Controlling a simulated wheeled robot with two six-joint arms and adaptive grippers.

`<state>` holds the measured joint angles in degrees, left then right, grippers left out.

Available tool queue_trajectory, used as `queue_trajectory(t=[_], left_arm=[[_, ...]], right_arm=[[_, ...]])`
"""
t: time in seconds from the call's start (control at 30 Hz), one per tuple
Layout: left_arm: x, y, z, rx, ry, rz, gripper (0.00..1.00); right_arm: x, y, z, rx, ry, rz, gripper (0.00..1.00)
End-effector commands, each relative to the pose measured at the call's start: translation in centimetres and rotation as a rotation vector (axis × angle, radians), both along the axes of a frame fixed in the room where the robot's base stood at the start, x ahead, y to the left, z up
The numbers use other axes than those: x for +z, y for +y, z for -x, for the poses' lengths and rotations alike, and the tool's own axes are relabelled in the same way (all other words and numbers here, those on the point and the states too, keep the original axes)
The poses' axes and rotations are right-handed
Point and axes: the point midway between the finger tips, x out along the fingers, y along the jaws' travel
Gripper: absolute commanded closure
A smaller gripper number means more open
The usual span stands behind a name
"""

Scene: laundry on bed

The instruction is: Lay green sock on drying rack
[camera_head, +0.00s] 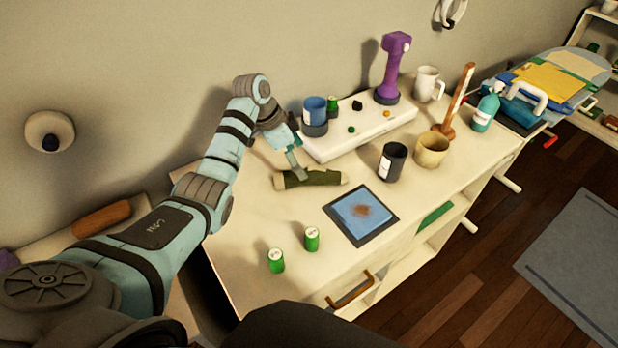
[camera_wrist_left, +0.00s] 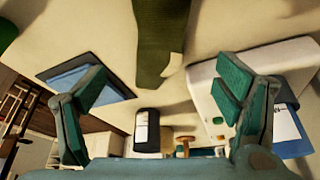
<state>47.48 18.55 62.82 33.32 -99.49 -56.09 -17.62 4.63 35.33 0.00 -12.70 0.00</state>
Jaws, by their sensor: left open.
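A dark green, long rolled thing (camera_head: 318,178), which looks like the green sock, lies on the cream cabinet top below my left gripper (camera_head: 294,163). In the left wrist view the green sock (camera_wrist_left: 160,40) shows at the top centre, ahead of the open fingers. My left gripper (camera_wrist_left: 165,85) is open and nothing is between its fingers; I cannot tell whether a fingertip touches the sock. A rack-like stand with coloured cloths (camera_head: 552,82), perhaps the drying rack, is at the far right. My right gripper is not in view.
A white raised box (camera_head: 357,137) bears a blue cup (camera_head: 315,112) and a purple dumbbell-shaped thing (camera_head: 392,68). A black cup (camera_head: 391,162), tan cup (camera_head: 432,150) and teal bottle (camera_head: 485,112) stand to the right. A framed blue pad (camera_head: 361,214) and two green cans (camera_head: 311,239) lie nearer.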

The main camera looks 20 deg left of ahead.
Motion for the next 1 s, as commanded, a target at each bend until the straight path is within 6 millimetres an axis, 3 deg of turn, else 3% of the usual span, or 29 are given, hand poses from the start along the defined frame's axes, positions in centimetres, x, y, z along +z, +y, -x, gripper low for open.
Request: queue_trajectory(t=[0.33, 1.0], left_arm=[[-5.2, -2.0, -0.7, 0.001, 0.002, -0.001, 0.16], [-5.7, -2.0, -0.8, 0.000, 0.001, -0.002, 0.16]], right_arm=[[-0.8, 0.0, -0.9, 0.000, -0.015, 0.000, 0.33], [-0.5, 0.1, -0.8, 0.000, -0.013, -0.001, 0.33]])
